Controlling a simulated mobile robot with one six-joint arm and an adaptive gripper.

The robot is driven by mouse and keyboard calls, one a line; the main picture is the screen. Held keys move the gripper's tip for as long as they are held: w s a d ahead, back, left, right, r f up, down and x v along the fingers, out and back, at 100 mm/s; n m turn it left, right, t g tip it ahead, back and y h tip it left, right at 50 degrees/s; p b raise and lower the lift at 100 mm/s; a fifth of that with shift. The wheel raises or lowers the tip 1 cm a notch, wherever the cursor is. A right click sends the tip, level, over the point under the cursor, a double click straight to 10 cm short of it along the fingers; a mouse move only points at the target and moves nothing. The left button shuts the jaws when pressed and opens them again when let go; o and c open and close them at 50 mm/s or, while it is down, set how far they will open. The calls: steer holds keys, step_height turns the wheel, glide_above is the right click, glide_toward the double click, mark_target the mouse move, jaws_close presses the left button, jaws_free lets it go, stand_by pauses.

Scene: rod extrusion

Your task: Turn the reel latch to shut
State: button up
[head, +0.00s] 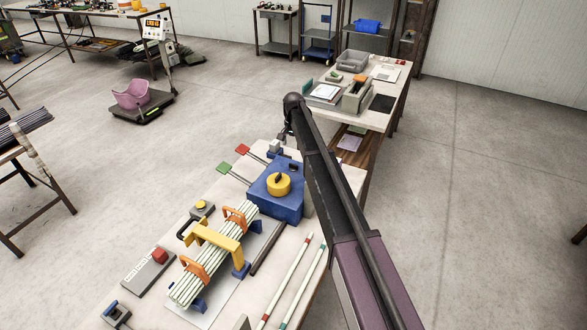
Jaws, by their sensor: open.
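A blue box (262,204) stands on the near pale bench. A yellow round piece (283,188) with a small dark lever (278,178) sits on its top. This may be the reel latch, but no label shows, and I cannot tell whether it is open or shut. My arm reaches up from the lower right, passes close to the box's right side in the picture and bends at a dark joint above the bench.
On the bench, pale rods (215,255) lie bundled under orange clips and a yellow bracket (213,237). Two loose rods (290,280) lie in front. A second bench (396,97) with trays stands farther back.

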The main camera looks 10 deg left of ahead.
mark_target(294, 165)
steer(key=shift+f+b, duration=4.55)
steer(key=shift+f, duration=0.35)
steer(key=c, duration=1.2)
